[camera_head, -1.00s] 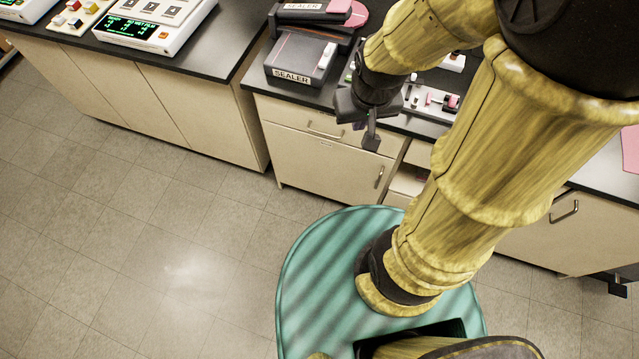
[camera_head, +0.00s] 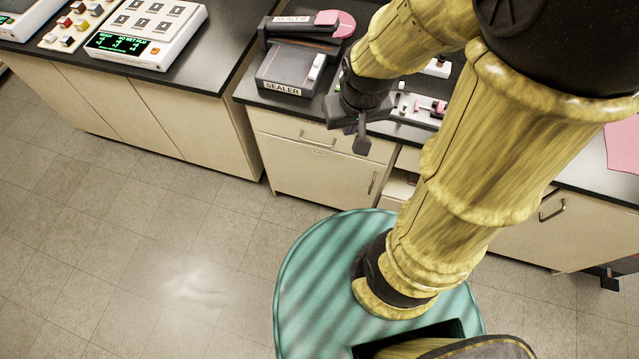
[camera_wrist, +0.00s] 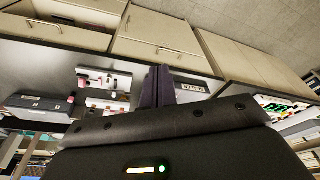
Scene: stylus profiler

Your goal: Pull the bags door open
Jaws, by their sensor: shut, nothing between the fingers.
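A beige cabinet door (camera_head: 310,178) stands closed under the dark counter, with a vertical metal handle (camera_head: 372,182) near its right edge. A closed drawer (camera_head: 300,127) is above it. A small label at the door's top is too small to read, so I cannot confirm it is the bags door. My gripper (camera_head: 361,143) is shut and empty, in front of the counter edge and above the handle in the picture, apart from it. In the wrist view my dark fingers (camera_wrist: 158,86) are together; the door (camera_wrist: 165,14) and its handle (camera_wrist: 128,23) appear upside down beyond.
A sealer (camera_head: 290,72) sits on the counter above the door. Another cabinet door (camera_head: 530,225) with a handle is further right. A second counter (camera_head: 222,60) with a white instrument (camera_head: 150,32) is left. The floor at left is clear.

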